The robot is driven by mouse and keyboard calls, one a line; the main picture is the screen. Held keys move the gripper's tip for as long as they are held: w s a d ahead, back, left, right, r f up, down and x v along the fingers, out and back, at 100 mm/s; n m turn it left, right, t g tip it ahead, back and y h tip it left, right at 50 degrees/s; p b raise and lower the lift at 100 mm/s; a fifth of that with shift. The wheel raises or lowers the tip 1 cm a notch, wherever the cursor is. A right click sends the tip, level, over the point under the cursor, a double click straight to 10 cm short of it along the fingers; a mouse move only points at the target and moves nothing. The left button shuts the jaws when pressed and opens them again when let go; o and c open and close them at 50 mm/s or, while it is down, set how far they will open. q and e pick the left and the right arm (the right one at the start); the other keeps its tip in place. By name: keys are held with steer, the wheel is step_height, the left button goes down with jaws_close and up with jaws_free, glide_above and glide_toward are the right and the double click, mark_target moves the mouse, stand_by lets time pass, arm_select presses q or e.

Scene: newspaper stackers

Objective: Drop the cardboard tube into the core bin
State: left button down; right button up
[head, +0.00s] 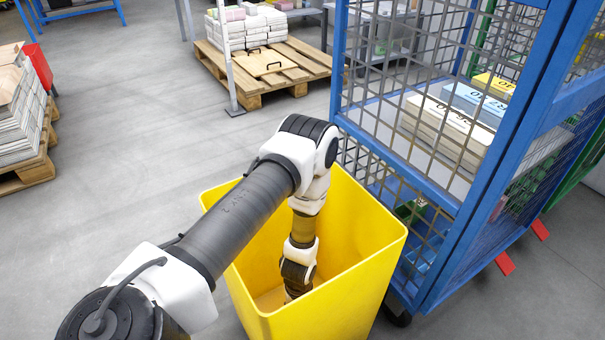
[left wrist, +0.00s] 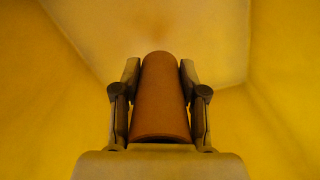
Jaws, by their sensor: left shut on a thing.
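The core bin (head: 365,265) is a tall yellow open-topped bin in the lower middle of the head view. My left arm comes in from the lower left and reaches down inside it. In the left wrist view my left gripper (left wrist: 160,95) is shut on the brown cardboard tube (left wrist: 160,100), one finger on each side. Yellow bin walls (left wrist: 50,90) surround it, and a paler bin floor (left wrist: 150,25) shows beyond the tube. In the head view the fingers and the tube are hidden by my wrist and the bin. My right gripper is not in view.
A blue mesh cage trolley (head: 455,205) with paper stacks (head: 447,130) stands close at the bin's right. A wooden pallet (head: 285,72) with stacks is behind. Another loaded pallet (head: 38,165) is at the far left. Grey floor left of the bin is clear.

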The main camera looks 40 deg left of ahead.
arm_select(q)
step_height(320, 180, down, 6)
steer(key=b, duration=0.3)
steer(key=shift+f, duration=0.25)
steer(key=shift+r, duration=0.15)
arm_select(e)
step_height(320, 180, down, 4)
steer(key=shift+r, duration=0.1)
arm_select(q)
steer(key=shift+f+b, duration=0.35)
steer(key=shift+f, duration=0.25)
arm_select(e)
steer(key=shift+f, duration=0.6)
arm_select(q)
steer(key=c, duration=0.6)
jaws_free()
steer(key=shift+c, duration=0.2)
